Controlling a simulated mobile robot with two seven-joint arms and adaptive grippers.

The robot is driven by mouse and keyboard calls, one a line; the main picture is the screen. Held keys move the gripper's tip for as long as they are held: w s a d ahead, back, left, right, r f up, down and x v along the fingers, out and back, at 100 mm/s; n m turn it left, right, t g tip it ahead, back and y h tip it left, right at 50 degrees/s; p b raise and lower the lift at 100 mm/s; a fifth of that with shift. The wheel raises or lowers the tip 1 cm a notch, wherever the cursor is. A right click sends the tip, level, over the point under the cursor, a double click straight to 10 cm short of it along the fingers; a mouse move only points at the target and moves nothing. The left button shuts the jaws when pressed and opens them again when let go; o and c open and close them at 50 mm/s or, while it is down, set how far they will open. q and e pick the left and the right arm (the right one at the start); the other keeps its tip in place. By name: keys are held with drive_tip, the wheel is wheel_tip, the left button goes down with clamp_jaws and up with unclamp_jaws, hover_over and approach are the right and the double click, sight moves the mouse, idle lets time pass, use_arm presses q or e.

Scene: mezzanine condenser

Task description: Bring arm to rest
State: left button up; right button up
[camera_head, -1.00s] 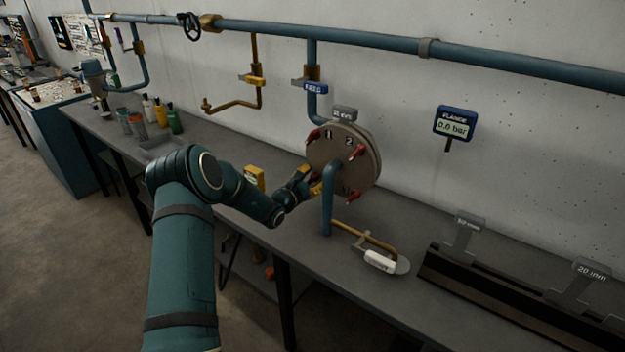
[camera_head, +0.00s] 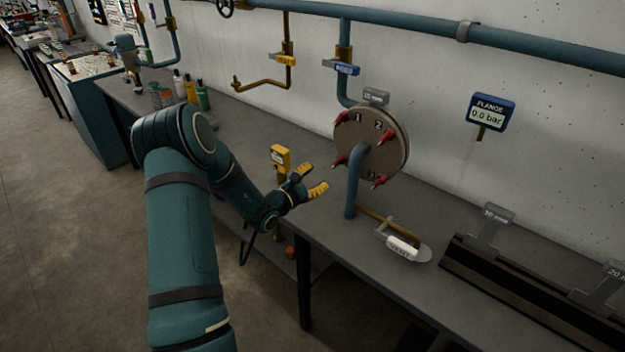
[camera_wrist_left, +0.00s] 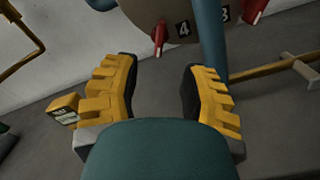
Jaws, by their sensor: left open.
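My left arm (camera_head: 182,230) comes in from the lower left in the head view. My left gripper (camera_head: 312,180) is open and empty above the front part of the grey bench, apart from the round flange (camera_head: 371,142) and to its left. The flange carries several red bolts and number marks. In the left wrist view the yellow fingers (camera_wrist_left: 160,95) are spread with nothing between them, and the lower part of the flange (camera_wrist_left: 165,12) shows beyond them. My right gripper is not in view.
A yellow device (camera_head: 280,157) stands behind my left wrist. A dark rack (camera_head: 530,290) lies at the right. Bottles (camera_head: 190,92) stand at the back left.

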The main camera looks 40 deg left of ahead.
use_arm(q)
drive_tip(key=shift+s, duration=0.4)
drive_tip(key=s+d+f+m+g+h, duration=0.1)
drive_tip(key=d+f+m+g+h, duration=0.1)
drive_tip(key=d, duration=0.3)
drive_tip(key=s+d+f+m+g+h, duration=0.1)
drive_tip(key=d+f+m+g+h, duration=0.1)
drive_tip(key=d, duration=0.3)
drive_tip(key=s+d+f+m+g+h, duration=0.1)
drive_tip(key=d+f+g+h, duration=0.1)
drive_tip(key=d+f, duration=0.2)
drive_tip(key=shift+s+d+f+m+g+h, duration=0.1)
drive_tip(key=shift+s+d+m+g+h, duration=0.1)
drive_tip(key=shift+d, duration=0.35)
drive_tip(key=shift+s+d+f+m+g+h, duration=0.1)
drive_tip(key=shift+s+d+m+g, duration=0.1)
drive_tip(key=shift+d, duration=0.35)
drive_tip(key=s+d+f+m+g+y, duration=0.2)
drive_tip(key=s+d+f+m+g, duration=0.2)
drive_tip(key=s+d+m, duration=0.5)
drive_tip(key=s+d+f+m+g+y, duration=0.2)
drive_tip(key=s+d+f+m+g, duration=0.3)
drive_tip(key=s+d+f+m, duration=0.3)
drive_tip(key=s+d+m, duration=0.1)
drive_tip(key=s+m, duration=0.3)
drive_tip(key=shift+f+m+g, duration=0.15)
drive_tip(key=shift+m+g, duration=0.15)
